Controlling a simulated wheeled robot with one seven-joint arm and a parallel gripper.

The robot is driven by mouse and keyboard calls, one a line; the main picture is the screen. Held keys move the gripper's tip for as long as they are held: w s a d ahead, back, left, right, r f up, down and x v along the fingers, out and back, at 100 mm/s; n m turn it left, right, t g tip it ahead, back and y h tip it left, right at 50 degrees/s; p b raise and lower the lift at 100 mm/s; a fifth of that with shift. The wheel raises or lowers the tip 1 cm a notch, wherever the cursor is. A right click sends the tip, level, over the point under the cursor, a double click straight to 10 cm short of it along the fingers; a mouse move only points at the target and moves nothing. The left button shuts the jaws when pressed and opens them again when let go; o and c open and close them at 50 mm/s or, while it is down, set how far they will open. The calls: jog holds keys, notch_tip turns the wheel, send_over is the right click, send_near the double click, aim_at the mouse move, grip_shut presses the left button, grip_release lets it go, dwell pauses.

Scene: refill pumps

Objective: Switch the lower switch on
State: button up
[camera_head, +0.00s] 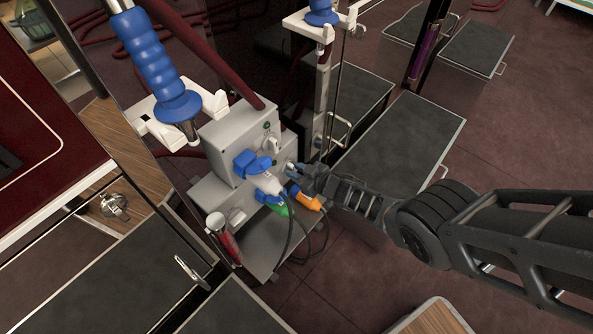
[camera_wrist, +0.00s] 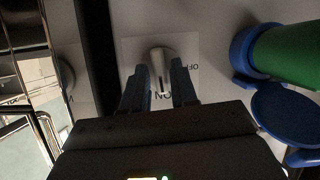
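In the wrist view, a pale rotary switch (camera_wrist: 161,62) sits on a light panel with ON and OFF labels. The dark line on its knob points towards the ON label (camera_wrist: 172,95). My gripper (camera_wrist: 162,88) has one finger on each side of the knob, with small gaps visible; it is open. This switch is on the same panel as the green plug, so it appears to be the lower one. In the head view my gripper (camera_head: 296,172) is against the grey pump box (camera_head: 228,142) and hides this switch. An upper switch (camera_head: 268,146) shows above it.
A green plug with a blue collar (camera_wrist: 285,55) is close to the right finger. A second knob (camera_wrist: 65,75) lies left, past a dark gap.

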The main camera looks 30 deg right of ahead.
jog(key=shift+o, duration=1)
jog(key=shift+s+d+r+p, duration=0.1)
jog(key=shift+s+r+p, duration=0.25)
jog(key=shift+p, duration=0.15)
jog(key=p+v, duration=0.5)
jog(key=v, duration=0.2)
jog(key=shift+f, duration=0.2)
